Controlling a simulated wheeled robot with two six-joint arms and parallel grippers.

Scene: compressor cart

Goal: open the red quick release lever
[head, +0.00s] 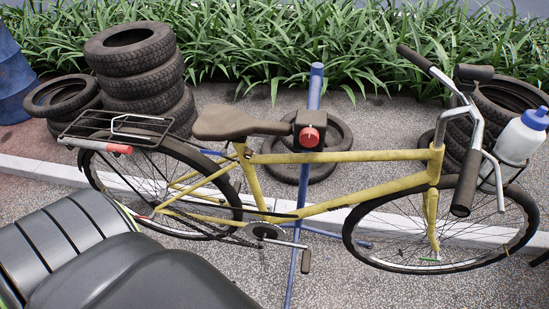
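A yellow bicycle (345,196) hangs side-on from a blue repair stand (315,85). A thin red piece (142,217) shows near the rear wheel's hub, close to a dark grey shape that covers part of the lower left. It looks like a lever, but it is too small to tell whether it is open or shut. A small green piece (430,259) shows at the front hub. The stand's clamp (300,120) has a round red knob (308,136) beside the brown saddle (232,122).
Stacked tyres (140,72) stand at the back left, and more tyres (510,100) are behind the handlebar. A white bottle with a blue cap (520,138) is at the right. A blue drum (12,80) stands at the left edge. A pale kerb (35,168) runs behind the bicycle.

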